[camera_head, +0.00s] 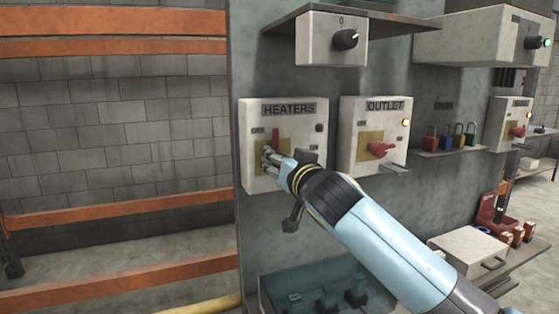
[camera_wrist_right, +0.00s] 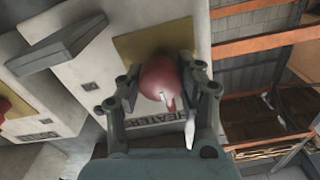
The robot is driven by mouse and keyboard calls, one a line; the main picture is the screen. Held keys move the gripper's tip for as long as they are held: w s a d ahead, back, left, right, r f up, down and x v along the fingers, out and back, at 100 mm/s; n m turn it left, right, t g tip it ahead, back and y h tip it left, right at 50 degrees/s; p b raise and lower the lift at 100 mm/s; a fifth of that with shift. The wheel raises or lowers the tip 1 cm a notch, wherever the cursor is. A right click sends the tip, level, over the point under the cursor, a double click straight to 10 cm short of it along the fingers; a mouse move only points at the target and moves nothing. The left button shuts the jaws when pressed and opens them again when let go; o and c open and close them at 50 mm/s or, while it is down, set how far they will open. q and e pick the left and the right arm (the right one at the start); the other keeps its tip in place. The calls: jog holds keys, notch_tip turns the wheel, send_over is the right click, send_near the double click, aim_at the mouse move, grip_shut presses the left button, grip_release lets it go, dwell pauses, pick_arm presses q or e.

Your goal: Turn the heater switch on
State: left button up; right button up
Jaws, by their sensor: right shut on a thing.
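The heaters box (camera_head: 301,128) is a pale wall box with a "HEATERS" label, mounted on the grey panel. Its red switch handle (camera_head: 276,138) points upward on a yellow plate, partly hidden by my gripper. My right gripper (camera_head: 270,158) is at the handle in the head view. In the right wrist view my right gripper (camera_wrist_right: 167,95) has its fingers on either side of the red handle (camera_wrist_right: 160,78), shut on it. The indicator (camera_head: 319,128) at the box's upper right looks dark. My left gripper is not in view.
The outlet box (camera_head: 363,165) stands just right, with a red handle (camera_head: 380,150) and a lit yellow indicator. A knob box (camera_head: 320,45) hangs above under a shelf. Padlocks (camera_head: 450,137) sit on a ledge further right. A clear bin (camera_head: 275,290) is below.

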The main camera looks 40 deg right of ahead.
jog(key=shift+d+f+m+b, duration=0.1)
jog(key=shift+f+m+b, duration=0.1)
jog(key=shift+m+b, duration=1.55)
jog(key=m+b, duration=0.3)
jog(key=m, duration=0.1)
jog(key=shift+b, duration=0.3)
jog(key=m+b, duration=0.3)
jog(key=m, duration=0.2)
jog(key=shift+f+m, duration=0.1)
jog(key=shift+m, duration=0.25)
jog(key=m+b, duration=0.1)
jog(key=m, duration=0.3)
jog(key=shift+m+b, duration=0.3)
jog(key=shift+b, duration=0.05)
jog(key=o, duration=1.2)
jog(key=shift+d, duration=0.1)
jog(key=shift+s, duration=0.15)
